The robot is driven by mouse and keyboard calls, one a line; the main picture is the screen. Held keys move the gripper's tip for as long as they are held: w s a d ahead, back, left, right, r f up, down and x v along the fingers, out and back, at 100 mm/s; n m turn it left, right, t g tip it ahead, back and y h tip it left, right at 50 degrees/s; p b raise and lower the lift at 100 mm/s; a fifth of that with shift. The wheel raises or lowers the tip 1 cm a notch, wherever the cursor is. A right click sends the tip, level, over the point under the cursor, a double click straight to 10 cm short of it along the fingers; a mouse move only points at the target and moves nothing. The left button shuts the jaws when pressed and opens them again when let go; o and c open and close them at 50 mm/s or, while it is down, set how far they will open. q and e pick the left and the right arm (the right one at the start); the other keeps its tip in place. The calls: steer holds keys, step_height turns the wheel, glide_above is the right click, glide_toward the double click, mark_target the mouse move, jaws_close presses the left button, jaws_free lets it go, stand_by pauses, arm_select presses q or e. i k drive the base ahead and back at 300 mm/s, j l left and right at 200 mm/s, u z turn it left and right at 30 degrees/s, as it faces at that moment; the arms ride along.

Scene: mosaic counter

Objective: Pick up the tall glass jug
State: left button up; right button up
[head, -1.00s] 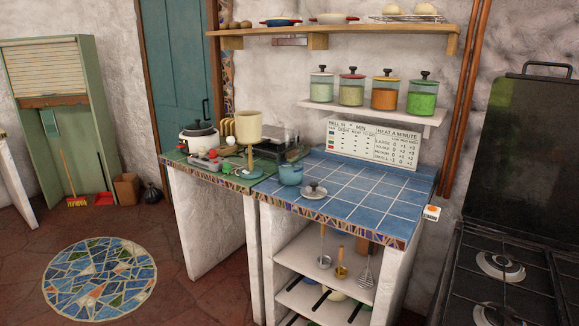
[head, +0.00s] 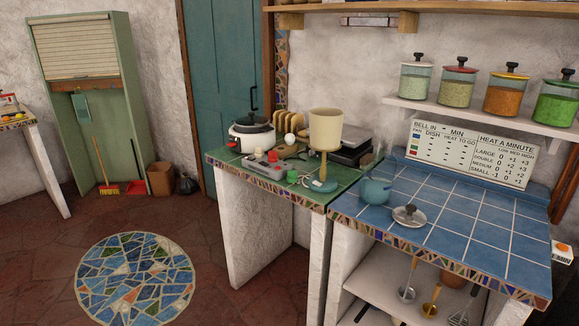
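I cannot clearly make out a tall glass jug in the head view. A faint, see-through upright shape (head: 378,158) shows at the blue pot on the left end of the blue-tiled counter (head: 465,222). It is too small and blurred to tell what it is. Several lidded glass jars with coloured contents stand on the wall shelf, among them a green one (head: 556,108). Neither of my grippers is in view.
The blue pot (head: 376,190) and a metal lid (head: 409,216) sit near the counter's front left. The green counter (head: 268,188) holds a rice cooker (head: 252,137) and a cream lamp (head: 326,130). Open floor with a round mosaic (head: 137,278) lies at left.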

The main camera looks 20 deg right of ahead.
mark_target(378, 168)
steer(key=i+j, duration=0.2)
steer(key=i, duration=0.2)
steer(key=i+j, duration=0.15)
steer(key=i, duration=0.3)
steer(key=i+j, duration=0.2)
steer(key=i, duration=0.2)
steer(key=i+j, duration=0.2)
steer(key=i, duration=0.25)
